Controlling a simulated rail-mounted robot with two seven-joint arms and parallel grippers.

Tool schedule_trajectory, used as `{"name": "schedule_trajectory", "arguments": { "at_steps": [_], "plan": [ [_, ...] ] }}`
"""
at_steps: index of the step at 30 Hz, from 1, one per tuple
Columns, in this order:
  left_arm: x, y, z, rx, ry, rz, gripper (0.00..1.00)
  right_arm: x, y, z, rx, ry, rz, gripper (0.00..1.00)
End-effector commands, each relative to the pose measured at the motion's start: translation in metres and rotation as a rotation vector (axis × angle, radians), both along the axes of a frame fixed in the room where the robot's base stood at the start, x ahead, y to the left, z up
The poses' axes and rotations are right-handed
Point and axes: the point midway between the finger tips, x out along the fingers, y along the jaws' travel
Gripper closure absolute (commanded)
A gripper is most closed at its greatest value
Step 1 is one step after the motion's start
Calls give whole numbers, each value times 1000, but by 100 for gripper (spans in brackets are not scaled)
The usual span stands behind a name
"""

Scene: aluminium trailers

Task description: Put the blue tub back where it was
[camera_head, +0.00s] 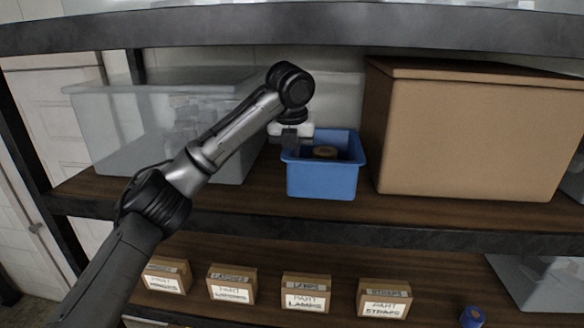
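The blue tub (322,181) stands upright on the wooden middle shelf, between a clear bin and a large brown box. A round tan and dark item (325,152) lies inside it. My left arm reaches in from the left, and my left gripper (290,146) points down at the tub's left rear rim. A dark finger overlaps the rim there. The wrist and the tub hide the other finger, so I cannot tell whether it is shut on the rim. My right gripper is out of view.
The large brown box (475,140) stands close on the tub's right. The clear bin (110,135) stands behind my arm at left. A dark shelf beam (300,30) runs above. Several small labelled boxes (306,294) and a blue roll (472,317) sit on the lower shelf.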

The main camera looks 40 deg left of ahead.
Motion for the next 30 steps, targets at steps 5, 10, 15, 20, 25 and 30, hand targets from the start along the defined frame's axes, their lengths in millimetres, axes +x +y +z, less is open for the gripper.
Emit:
{"name": "schedule_trajectory", "arguments": {
  "at_steps": [5,10,15,20,25,30],
  "plan": [
    [5,9,-6,-1,-1,-1,100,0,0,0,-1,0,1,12],
    [6,10,-15,0,1,-2,100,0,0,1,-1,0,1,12],
    [6,10,-34,0,1,-2,100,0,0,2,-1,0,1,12],
    [6,10,-44,-1,-2,-1,100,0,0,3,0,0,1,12],
    [6,10,-47,-1,-2,-1,100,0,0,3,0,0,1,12],
    [6,10,-47,-1,-2,-1,100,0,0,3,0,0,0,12]
  ]
}}
